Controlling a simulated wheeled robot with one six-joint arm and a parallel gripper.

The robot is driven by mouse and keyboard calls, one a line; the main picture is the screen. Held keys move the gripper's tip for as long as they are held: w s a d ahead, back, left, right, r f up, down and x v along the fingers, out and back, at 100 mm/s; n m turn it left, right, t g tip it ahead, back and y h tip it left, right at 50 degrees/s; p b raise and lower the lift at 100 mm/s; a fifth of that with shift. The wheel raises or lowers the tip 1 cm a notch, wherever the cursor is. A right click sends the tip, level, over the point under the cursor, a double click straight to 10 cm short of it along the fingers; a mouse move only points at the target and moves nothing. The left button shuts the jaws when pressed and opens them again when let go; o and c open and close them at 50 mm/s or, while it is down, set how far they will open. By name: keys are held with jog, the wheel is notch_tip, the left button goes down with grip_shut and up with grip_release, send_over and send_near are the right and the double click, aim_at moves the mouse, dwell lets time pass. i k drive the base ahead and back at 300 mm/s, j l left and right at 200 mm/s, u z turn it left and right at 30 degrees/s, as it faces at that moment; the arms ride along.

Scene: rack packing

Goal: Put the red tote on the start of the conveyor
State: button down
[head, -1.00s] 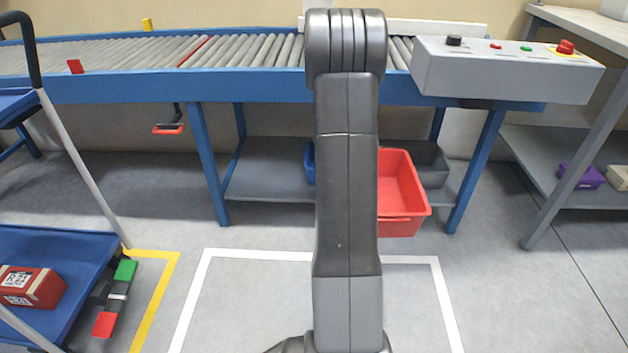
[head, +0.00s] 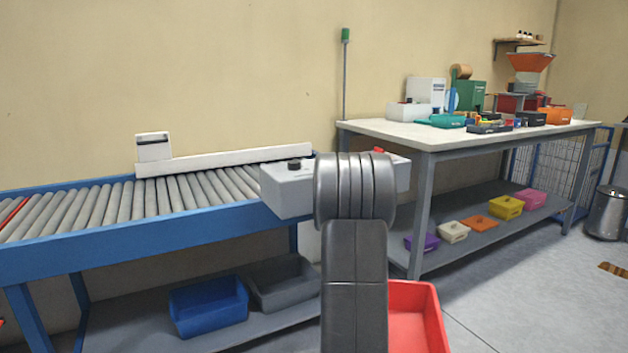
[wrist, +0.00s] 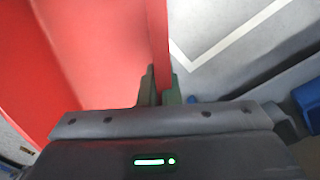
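The red tote (head: 416,315) shows just right of my arm in the head view, partly hidden by it. In the wrist view the tote (wrist: 95,50) fills the upper left. My gripper (wrist: 160,85) has one finger on each side of the tote's wall and is shut on it. My arm hides the gripper in the head view. The conveyor (head: 130,231), with grey rollers and a blue frame, runs along the wall at left. Its right end is partly hidden by the grey control box (head: 288,190) and my arm.
A blue bin (head: 208,305) and a grey bin (head: 283,283) sit on the shelf below the conveyor. A workbench (head: 440,140) loaded with items stands at right, with small coloured bins on its lower shelf. Floor at the lower right is clear.

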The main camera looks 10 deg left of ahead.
aim_at(253, 184)
jog(key=j+z, duration=0.25)
jog(key=z, duration=0.15)
jog(key=i+j+z, duration=0.1)
jog(key=j+z, duration=0.5)
jog(key=z, duration=0.2)
